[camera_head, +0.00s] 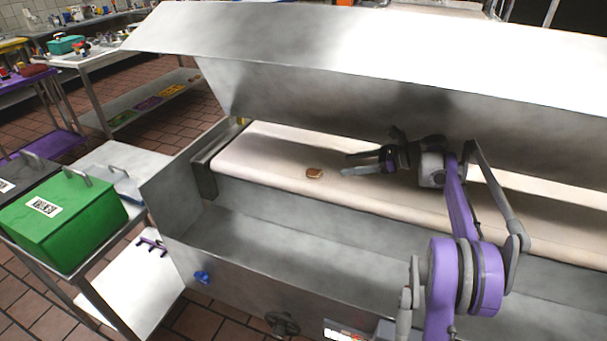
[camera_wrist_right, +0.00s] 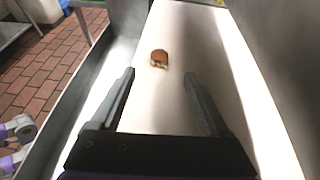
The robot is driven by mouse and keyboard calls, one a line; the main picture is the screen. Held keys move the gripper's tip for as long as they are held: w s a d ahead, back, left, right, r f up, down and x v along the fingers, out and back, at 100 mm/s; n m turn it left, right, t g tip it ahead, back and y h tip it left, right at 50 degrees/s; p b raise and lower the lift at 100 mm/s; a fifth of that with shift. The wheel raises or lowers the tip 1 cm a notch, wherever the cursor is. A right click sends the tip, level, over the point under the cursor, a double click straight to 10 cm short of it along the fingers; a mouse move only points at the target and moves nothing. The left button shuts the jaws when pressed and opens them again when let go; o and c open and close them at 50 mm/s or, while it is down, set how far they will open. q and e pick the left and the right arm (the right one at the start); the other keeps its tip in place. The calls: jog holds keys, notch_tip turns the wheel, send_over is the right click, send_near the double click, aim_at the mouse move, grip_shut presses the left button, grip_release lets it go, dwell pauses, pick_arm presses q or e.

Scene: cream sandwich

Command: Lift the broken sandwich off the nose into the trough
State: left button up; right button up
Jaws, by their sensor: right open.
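The broken sandwich (camera_head: 314,173) is a small brown piece with a pale edge, lying on the cream conveyor belt (camera_head: 262,160) near its left end. My right gripper (camera_head: 345,164) is open and empty, low over the belt to the right of the sandwich and apart from it. In the right wrist view the sandwich (camera_wrist_right: 159,58) lies beyond the two open fingers (camera_wrist_right: 160,78), roughly between their lines. The steel trough (camera_head: 290,240) runs along the near side of the belt, below it. My left gripper is not in view.
A slanted steel hood (camera_head: 350,50) hangs over the belt's far side, close above my right wrist. A green bin (camera_head: 62,222) stands on a cart at the left. A steel end wall (camera_head: 178,185) closes the trough's left end. The visible trough floor is clear.

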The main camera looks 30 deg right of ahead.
aim_at(314, 172)
jog(key=x, duration=0.4)
jog(key=shift+w+a+f, duration=0.1)
jog(key=shift+f, duration=0.05)
jog(key=x, duration=0.6)
jog(key=shift+f+b, duration=0.3)
jog(key=shift+b, duration=0.1)
grip_shut()
notch_tip(314, 172, up, 10)
jog(key=p, duration=0.1)
dwell(0.4)
